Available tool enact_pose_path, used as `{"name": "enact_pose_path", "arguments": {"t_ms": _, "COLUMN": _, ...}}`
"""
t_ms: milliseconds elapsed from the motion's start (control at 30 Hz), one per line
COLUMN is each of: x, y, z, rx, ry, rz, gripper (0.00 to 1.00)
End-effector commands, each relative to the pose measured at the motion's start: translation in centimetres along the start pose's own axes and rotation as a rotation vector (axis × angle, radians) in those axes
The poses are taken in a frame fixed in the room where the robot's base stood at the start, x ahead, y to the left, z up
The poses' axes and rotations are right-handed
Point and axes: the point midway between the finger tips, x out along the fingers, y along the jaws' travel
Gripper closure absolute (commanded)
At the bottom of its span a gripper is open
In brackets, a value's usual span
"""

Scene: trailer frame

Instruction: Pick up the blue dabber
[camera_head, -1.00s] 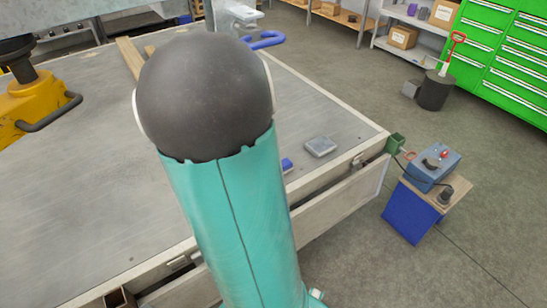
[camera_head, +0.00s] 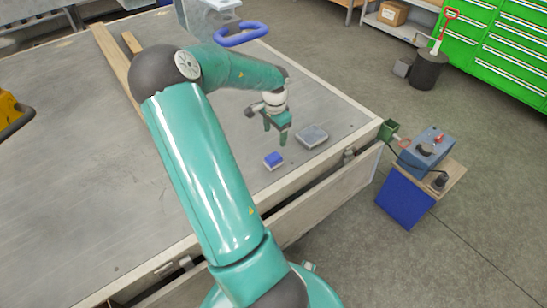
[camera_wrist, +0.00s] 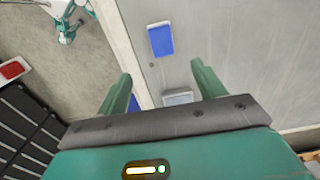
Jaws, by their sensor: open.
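The blue dabber (camera_head: 273,160) is a small block with a blue top and a pale lower edge. It lies on the grey trailer bed near its right edge. It also shows in the wrist view (camera_wrist: 161,40), upper middle, beyond the fingertips and between their lines. My gripper (camera_head: 275,133) is open and empty, pointing down above the bed near the dabber. Both fingers frame the wrist view (camera_wrist: 160,72). No contact with the dabber shows.
A grey flat box (camera_head: 312,136) lies right of the dabber, close to my gripper. A blue hook-shaped handle (camera_head: 242,34) and wooden planks (camera_head: 115,58) are farther back. The trailer's edge rail (camera_head: 335,152) runs close by. The bed's left part is bare.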

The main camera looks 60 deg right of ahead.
Motion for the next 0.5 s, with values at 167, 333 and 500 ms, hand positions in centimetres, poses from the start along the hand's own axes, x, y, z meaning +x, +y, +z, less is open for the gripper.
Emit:
{"name": "enact_pose_path", "arguments": {"t_ms": 167, "x": 3.2, "y": 0.3, "z": 0.2, "rx": 0.001, "ry": -0.002, "rz": 0.006, "gripper": 0.31}}
{"name": "enact_pose_path", "arguments": {"t_ms": 333, "x": 6.4, "y": 0.3, "z": 0.2, "rx": 0.000, "ry": -0.002, "rz": 0.005, "gripper": 0.31}}
{"name": "enact_pose_path", "arguments": {"t_ms": 500, "x": 8.0, "y": 0.2, "z": 0.1, "rx": 0.000, "ry": 0.000, "rz": 0.003, "gripper": 0.31}}
